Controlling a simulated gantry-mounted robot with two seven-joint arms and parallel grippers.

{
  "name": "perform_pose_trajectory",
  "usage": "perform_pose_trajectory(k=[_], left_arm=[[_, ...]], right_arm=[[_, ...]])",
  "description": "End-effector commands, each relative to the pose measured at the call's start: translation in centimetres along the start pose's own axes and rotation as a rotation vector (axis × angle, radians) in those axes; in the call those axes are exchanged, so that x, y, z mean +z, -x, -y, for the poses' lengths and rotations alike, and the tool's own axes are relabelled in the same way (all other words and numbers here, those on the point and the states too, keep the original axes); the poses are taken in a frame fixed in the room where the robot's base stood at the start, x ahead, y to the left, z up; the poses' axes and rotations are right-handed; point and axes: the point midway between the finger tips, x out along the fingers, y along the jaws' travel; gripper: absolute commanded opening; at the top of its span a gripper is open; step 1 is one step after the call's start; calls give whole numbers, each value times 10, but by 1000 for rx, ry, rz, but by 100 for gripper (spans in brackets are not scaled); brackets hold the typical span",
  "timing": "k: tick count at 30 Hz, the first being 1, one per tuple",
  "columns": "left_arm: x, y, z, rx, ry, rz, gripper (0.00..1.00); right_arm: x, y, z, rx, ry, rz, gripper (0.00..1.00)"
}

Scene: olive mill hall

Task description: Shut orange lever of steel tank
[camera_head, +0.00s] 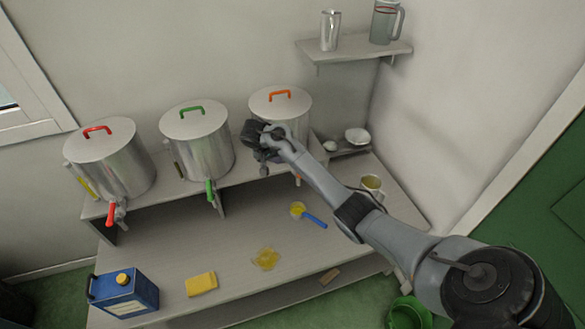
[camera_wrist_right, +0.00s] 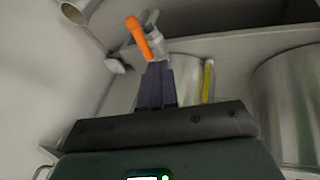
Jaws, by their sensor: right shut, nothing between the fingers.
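The steel tank with the orange lid handle (camera_head: 281,97) stands at the right end of the raised shelf, partly hidden by my right arm. Its orange lever (camera_head: 297,181) shows just below and right of my right gripper (camera_head: 262,160). In the right wrist view the orange lever (camera_wrist_right: 138,38) sits on a metal tap (camera_wrist_right: 158,44), at a slant. There the dark fingers of my right gripper (camera_wrist_right: 156,75) are together and empty, pointing at the tap close to the lever. I cannot tell whether they touch. My left gripper is not in view.
Tanks with a red lever (camera_head: 111,214) and a green lever (camera_head: 210,191) stand to the left. On the lower bench are a blue can (camera_head: 127,294), a yellow sponge (camera_head: 201,284), a yellow spill (camera_head: 265,258), a blue-handled strainer (camera_head: 314,220) and a cup (camera_head: 371,184).

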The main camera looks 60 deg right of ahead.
Motion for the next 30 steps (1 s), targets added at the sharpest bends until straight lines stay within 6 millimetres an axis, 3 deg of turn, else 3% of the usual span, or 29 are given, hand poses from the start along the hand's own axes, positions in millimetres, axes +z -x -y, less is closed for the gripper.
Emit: perform_pose_trajectory(k=[12,21,30], left_arm=[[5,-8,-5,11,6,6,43],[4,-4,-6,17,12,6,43],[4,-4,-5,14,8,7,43]], right_arm=[[1,-75,-5,3,-1,1,0],[6,-96,-24,1,0,0,0],[7,-99,-27,1,0,0,0]])
